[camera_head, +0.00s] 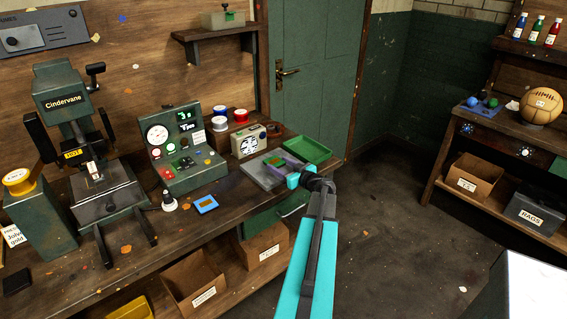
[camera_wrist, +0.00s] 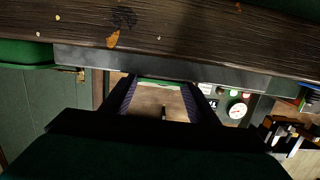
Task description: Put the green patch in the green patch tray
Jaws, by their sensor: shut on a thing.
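The green patch (camera_head: 277,161) shows as a small green piece at the tips of my gripper (camera_head: 278,162) over the bench's right end. In the wrist view, a thin green edge of the patch (camera_wrist: 160,82) spans the gap between my two dark fingers (camera_wrist: 160,88), which are shut on it. A green tray (camera_head: 312,149) lies on the bench just right of and behind the gripper; its green edge (camera_wrist: 22,54) shows at the left of the wrist view. The patch appears outside this tray. Its height above the bench is hard to tell.
A grey tray (camera_head: 254,172) lies left of the gripper. A white-faced box (camera_head: 249,142) and red and blue spools (camera_head: 240,115) stand behind. A green panel with dials (camera_head: 183,147) and a Cindervane press (camera_head: 92,185) stand further left.

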